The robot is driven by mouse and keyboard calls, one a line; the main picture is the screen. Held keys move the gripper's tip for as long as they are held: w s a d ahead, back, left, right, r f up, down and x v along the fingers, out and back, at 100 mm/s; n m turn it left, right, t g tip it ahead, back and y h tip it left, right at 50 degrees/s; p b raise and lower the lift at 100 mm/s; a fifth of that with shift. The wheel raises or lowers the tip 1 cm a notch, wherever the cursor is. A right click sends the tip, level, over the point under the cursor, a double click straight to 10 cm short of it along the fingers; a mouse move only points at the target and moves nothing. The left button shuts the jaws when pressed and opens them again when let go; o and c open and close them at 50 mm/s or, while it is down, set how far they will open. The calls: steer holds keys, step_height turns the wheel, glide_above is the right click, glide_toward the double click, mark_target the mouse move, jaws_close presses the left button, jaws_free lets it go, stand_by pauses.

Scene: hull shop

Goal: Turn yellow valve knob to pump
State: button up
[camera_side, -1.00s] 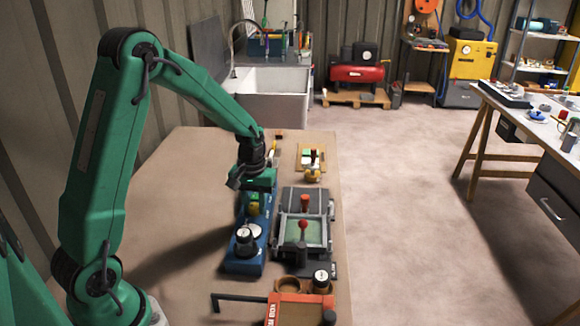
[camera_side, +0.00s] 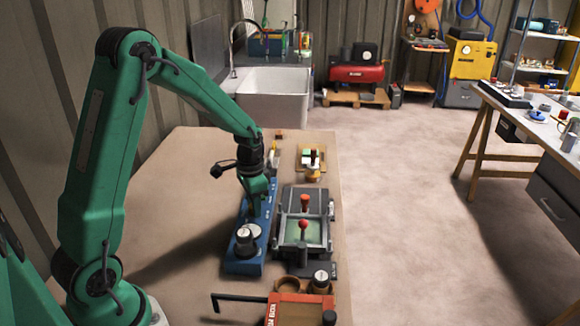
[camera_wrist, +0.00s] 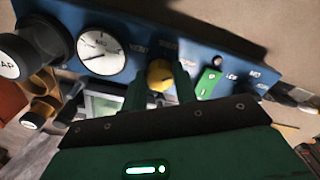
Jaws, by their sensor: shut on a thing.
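The yellow valve knob (camera_wrist: 159,72) sits on a blue panel (camera_wrist: 225,50), between a dial gauge and a green switch. My gripper (camera_wrist: 160,86) is shut on the knob, with one green finger at each side. In the side view my gripper (camera_side: 254,208) reaches down onto the blue panel (camera_side: 241,265) and hides the knob. White lettering runs along the panel near the knob, but it is too blurred to read surely. I cannot tell which label the knob faces.
On the panel are a white gauge (camera_wrist: 101,50), a black knob (camera_wrist: 35,45) and a green switch (camera_wrist: 209,82). A grey unit with red-topped levers (camera_side: 303,225) stands close to the right. An orange box (camera_side: 300,309) is in front. The table's left part is bare.

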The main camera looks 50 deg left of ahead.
steer(key=shift+d+m, duration=0.1)
steer(key=shift+m, duration=0.8)
steer(key=o, duration=1)
steer(key=shift+c, duration=0.2)
steer(key=shift+r, duration=0.15)
step_height(320, 180, up, 7)
steer(key=shift+r, duration=0.3)
